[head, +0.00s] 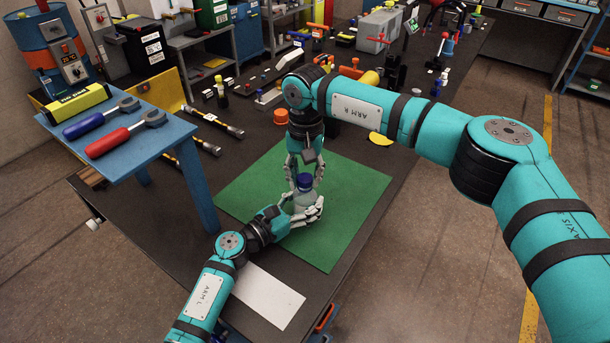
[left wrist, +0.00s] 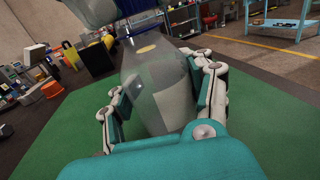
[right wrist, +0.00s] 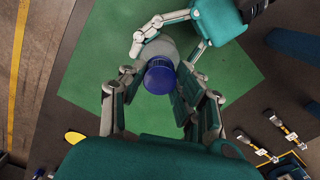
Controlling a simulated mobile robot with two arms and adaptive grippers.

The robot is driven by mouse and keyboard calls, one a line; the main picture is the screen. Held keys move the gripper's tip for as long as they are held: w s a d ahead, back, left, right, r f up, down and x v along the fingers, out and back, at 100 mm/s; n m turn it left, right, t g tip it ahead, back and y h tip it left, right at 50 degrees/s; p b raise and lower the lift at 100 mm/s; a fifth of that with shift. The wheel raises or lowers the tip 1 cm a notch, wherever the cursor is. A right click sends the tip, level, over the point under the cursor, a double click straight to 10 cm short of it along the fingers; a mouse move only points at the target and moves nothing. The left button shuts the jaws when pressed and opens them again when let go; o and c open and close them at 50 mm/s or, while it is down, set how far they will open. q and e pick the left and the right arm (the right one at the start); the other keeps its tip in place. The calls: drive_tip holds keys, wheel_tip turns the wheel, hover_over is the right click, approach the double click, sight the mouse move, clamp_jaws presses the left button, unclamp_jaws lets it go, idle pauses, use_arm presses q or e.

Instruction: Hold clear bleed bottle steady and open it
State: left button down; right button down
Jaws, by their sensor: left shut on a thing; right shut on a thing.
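The clear bleed bottle (head: 301,200) stands upright on the green mat (head: 349,199). Its grey see-through body (left wrist: 157,95) fills the middle of the left wrist view. My left gripper (head: 304,212) is shut around the bottle's body, with a finger on either side. The blue cap (head: 304,181) is on top of the bottle and also shows in the right wrist view (right wrist: 160,78). My right gripper (head: 305,174) reaches down from above and is shut on the cap. The exact finger contact on the cap is partly hidden.
A white sheet (head: 268,296) lies near the front edge. A blue side table (head: 150,130) with red and blue-handled tools stands at left. An orange cap-like piece (head: 281,116) and a yellow disc (head: 379,138) lie behind the mat. The mat's right side is clear.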

sight(305, 178)
drive_tip(key=shift+r, duration=0.95)
drive_tip(key=shift+r, duration=0.1)
drive_tip(key=shift+r, duration=1.95)
use_arm(q)
drive_tip(key=shift+c, duration=1.8)
unclamp_jaws()
